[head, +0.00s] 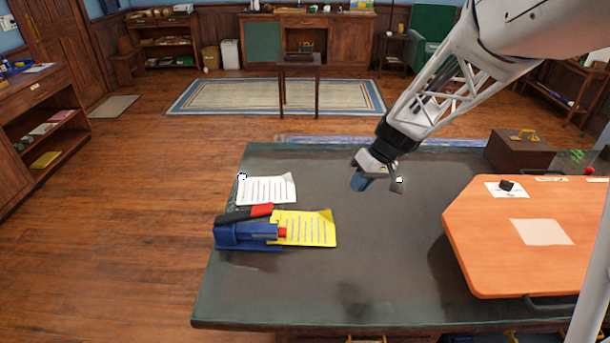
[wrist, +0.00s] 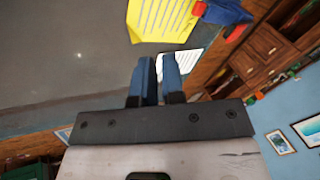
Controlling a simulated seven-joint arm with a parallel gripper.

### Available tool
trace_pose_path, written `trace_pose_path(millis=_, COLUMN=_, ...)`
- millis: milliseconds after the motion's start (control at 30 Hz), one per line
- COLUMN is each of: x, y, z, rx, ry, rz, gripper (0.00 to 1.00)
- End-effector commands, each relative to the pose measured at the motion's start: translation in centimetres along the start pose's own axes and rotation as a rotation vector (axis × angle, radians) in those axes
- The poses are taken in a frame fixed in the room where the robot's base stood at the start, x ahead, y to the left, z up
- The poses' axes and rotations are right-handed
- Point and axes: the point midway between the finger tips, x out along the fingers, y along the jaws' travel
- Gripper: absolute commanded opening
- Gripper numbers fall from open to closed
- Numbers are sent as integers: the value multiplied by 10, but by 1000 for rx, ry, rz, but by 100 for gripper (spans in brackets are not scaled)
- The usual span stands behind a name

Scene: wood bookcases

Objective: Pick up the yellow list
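The yellow list (head: 312,229) is a yellow sheet with dark lines, lying on the dark table (head: 370,270) left of centre. Its left edge meets the blue stapler-like tool (head: 245,235) with a black and red handle. The list also shows at the top of the wrist view (wrist: 158,20), partly cut off by the frame edge. My gripper (head: 378,182) is above the table, to the right of and beyond the list, touching nothing that I can see. Its two blue fingers (wrist: 157,72) stand apart with nothing held between them.
A white lined sheet (head: 266,190) lies behind the yellow list. An orange board (head: 500,265) with papers and a small black object covers the table's right side. A brown box (head: 519,150) stands at the back right. The table's middle is clear.

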Motion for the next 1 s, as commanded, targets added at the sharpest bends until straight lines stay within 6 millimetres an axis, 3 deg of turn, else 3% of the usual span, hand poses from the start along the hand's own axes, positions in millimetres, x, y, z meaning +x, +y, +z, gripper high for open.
trace_pose_path(millis=300, x=63, y=48, z=-45, rx=-82, ry=27, rz=-91, gripper=9)
trace_pose_path(millis=600, x=119, y=87, z=-75, rx=-150, ry=64, rz=-153, gripper=9)
trace_pose_path(millis=800, x=137, y=98, z=-83, rx=-170, ry=79, rz=-169, gripper=9)
trace_pose_path(millis=1000, x=139, y=100, z=-84, rx=-173, ry=82, rz=-171, gripper=9)
